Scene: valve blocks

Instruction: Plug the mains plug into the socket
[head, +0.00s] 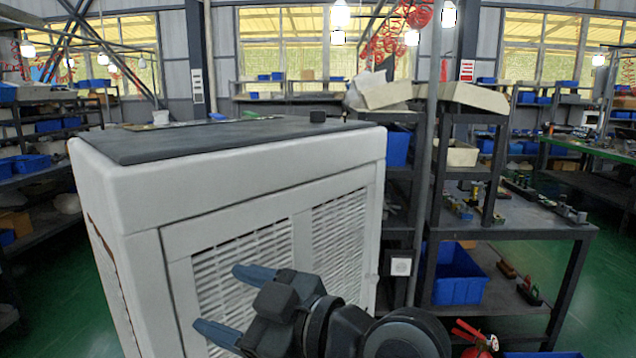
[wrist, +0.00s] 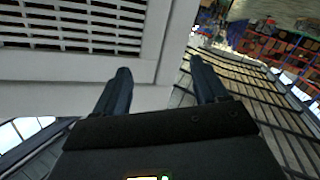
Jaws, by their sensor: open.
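A small black piece (head: 317,116) stands on the dark top of the white louvred cabinet, near its back right; it may be the mains plug, but it is too small to tell. A white square socket (head: 401,266) with a round face is fixed upright to the right of the cabinet, below shelf height. My gripper (head: 216,296) is open and empty in front of the cabinet's louvred front, below its top and left of the socket. In the wrist view its two blue-grey fingers (wrist: 160,68) stand apart with nothing between them. Neither plug nor socket is recognisable in the wrist view.
The white cabinet (head: 130,200) fills the left and middle. A dark workbench (head: 530,222) with tools stands at right, with a blue bin (head: 458,280) beneath. A red fire extinguisher (head: 478,342) is at the bottom right. Green floor is open at the far left.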

